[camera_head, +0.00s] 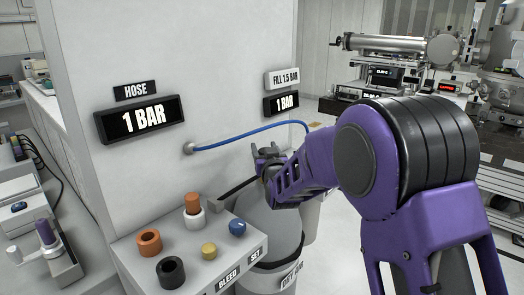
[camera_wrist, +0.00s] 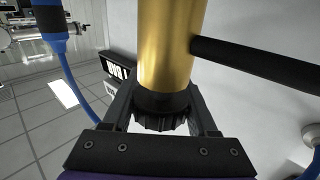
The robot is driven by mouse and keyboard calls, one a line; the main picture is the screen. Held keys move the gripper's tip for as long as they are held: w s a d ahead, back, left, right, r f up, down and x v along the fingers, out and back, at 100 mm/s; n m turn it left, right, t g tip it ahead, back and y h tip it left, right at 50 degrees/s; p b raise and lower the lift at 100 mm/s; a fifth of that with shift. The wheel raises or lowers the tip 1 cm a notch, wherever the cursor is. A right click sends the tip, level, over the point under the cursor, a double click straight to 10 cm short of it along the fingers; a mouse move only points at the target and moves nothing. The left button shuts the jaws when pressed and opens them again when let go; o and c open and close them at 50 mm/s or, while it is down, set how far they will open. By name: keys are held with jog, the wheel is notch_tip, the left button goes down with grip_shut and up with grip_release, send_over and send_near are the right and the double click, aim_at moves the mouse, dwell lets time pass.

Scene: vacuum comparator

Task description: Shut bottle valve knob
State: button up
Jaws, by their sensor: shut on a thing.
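In the wrist view, the bottle valve is a brass cylinder (camera_wrist: 168,50) with a black ridged knob (camera_wrist: 162,120) at its end. My gripper (camera_wrist: 163,104) has one finger on each side of the knob and is shut on it. In the camera_head view my gripper (camera_head: 268,156) is at the top of the grey bottle (camera_head: 272,228), in front of the white wall panel. There the knob and most of the valve are hidden by my gripper and arm.
A blue hose (camera_head: 240,137) runs from the panel to behind my gripper. A black rod (camera_wrist: 255,62) sticks out from the brass body. Displays read HOSE 1 BAR (camera_head: 140,119) and 1 BAR (camera_head: 282,104). A control box (camera_head: 135,262) with coloured knobs stands left of the bottle.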

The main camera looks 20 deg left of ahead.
jog(key=shift+d+m+g+h+p, duration=0.1)
jog(key=shift+d+m+h+p, duration=0.45)
jog(key=shift+m+h+p, duration=1.4)
jog(key=shift+d+m+g+h+p, duration=0.1)
jog(key=shift+d+m+h+p, duration=0.55)
jog(key=shift+m+h, duration=2.5)
jog(key=shift+d+m+g+h+p, duration=0.1)
jog(key=shift+d+m+h+p, duration=0.75)
jog(key=shift+h, duration=3.25)
jog(key=shift+a+r+m+p, duration=0.1)
jog(key=shift+a+m+p, duration=0.2)
jog(key=shift+p, duration=0.25)
jog(key=o, duration=1.4)
jog(key=shift+s, duration=0.1)
jog(key=v, duration=0.7)
jog(key=shift+s+a, duration=0.15)
jog(key=shift+a, duration=0.05)
